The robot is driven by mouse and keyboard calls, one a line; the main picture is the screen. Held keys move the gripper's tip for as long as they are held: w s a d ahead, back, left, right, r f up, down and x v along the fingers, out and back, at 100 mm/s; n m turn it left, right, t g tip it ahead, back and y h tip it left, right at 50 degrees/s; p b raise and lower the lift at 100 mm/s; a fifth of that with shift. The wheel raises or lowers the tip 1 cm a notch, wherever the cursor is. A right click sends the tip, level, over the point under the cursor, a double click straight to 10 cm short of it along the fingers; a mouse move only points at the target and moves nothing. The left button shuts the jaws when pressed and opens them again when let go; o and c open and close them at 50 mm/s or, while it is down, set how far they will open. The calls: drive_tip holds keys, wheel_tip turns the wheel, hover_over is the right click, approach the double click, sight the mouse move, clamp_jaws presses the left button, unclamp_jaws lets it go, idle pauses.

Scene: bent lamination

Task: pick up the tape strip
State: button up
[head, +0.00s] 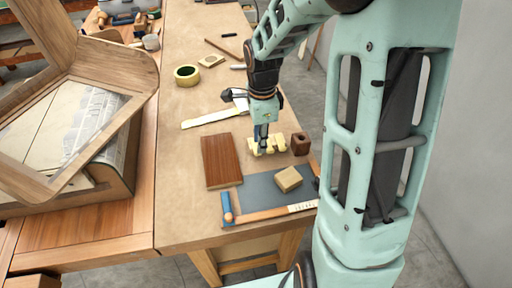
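My gripper (262,147) points down over the table, right at a pale yellow piece (277,144) with an uneven, stepped outline. Its fingertips overlap this piece in the picture, and I cannot tell whether they touch it or how far apart they are. A long pale strip (205,118) lies flat farther left and back, its right end close to my arm. Either pale thing could be the tape strip; I cannot tell which. A yellow-rimmed tape roll (187,75) lies farther back.
A brown board (221,160) lies left of my gripper. A small dark wooden block (300,144) stands close on its right. In front, a tan block (288,179) rests on a grey mat (258,193), near a blue-ended tool (228,208). A large wooden frame (110,75) stands left.

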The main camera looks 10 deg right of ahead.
sight(256, 146)
drive_tip(key=shift+w+f+p, duration=0.2)
drive_tip(key=shift+w+f, duration=0.05)
drive_tip(key=shift+f, duration=1)
drive_tip(key=shift+w+f+p, duration=0.2)
drive_tip(key=shift+f, duration=1.05)
drive_tip(key=shift+c, duration=0.5)
drive_tip(key=shift+d, duration=0.1)
clamp_jaws()
